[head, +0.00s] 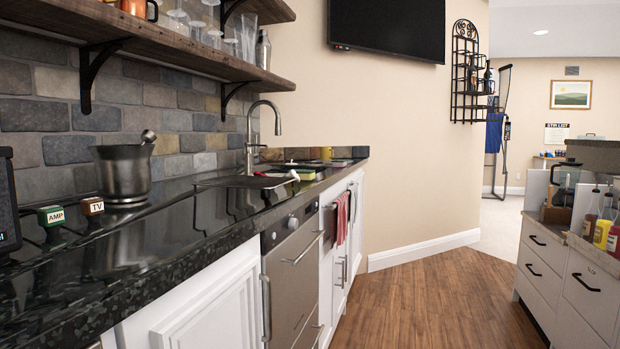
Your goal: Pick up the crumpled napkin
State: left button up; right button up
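I see no crumpled napkin that I can make out in the head view. Neither of my grippers is in view. The dark stone counter (150,235) runs along the left, with a sink and tall faucet (268,128) toward its far end.
A metal bucket (123,172) and two small labelled blocks stand on the counter. A dishwasher (292,280) and white cabinets are below. Drawers (542,265) with bottles on top stand at the right. The wood floor (430,300) between is clear.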

aim_at(293, 173)
jog(key=u, duration=0.15)
jog(key=i+l, duration=0.3)
jog(key=l, duration=0.15)
jog(key=i+l, duration=0.25)
jog(key=l, duration=0.15)
jog(key=i+l+u, duration=0.1)
jog(key=i+l, duration=0.2)
jog(key=l, duration=0.15)
jog(key=i+l, duration=0.25)
jog(key=l, duration=0.2)
